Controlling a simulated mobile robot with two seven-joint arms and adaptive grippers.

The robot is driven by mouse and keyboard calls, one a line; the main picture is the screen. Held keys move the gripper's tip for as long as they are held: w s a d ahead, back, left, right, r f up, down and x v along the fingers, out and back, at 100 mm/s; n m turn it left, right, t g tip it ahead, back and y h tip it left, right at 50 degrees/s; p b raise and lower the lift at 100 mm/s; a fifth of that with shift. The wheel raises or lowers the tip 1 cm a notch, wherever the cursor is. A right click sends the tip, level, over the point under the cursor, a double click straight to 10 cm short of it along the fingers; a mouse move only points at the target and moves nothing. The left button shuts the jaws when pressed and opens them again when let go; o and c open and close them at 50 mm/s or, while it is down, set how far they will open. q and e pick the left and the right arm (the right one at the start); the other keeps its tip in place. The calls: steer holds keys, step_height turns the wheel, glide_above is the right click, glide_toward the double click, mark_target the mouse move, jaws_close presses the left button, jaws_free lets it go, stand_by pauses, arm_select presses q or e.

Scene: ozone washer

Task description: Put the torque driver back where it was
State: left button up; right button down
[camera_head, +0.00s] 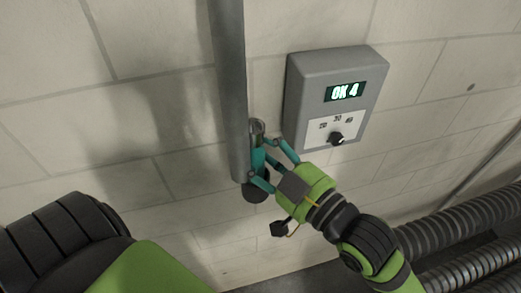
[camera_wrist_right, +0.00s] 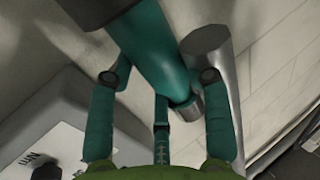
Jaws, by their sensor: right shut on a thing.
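The torque driver (camera_head: 258,158) has a teal body, a grey upper end and a dark rounded lower end. It stands roughly upright beside the lower end of a grey vertical pipe. My right gripper (camera_head: 264,163) comes in from the lower right and is shut on the driver, its teal fingers around the body. In the right wrist view the driver (camera_wrist_right: 155,50) runs between the fingers, with its metal end (camera_wrist_right: 188,109) near the pipe. I cannot tell whether it touches the pipe or a holder. My left gripper is out of view; only part of my left arm shows.
The grey pipe (camera_head: 228,80) runs down the block wall just left of the driver. A grey control box (camera_head: 300,85) reading "OK 4", with a dark knob (camera_head: 336,139), is close on the right. Ribbed hoses (camera_head: 460,225) lie at lower right. The wall left of the pipe is clear.

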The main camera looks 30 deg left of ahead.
steer(key=shift+f, duration=0.35)
steer(key=shift+c, duration=2.1)
jaws_free()
steer(key=shift+d+f, duration=0.1)
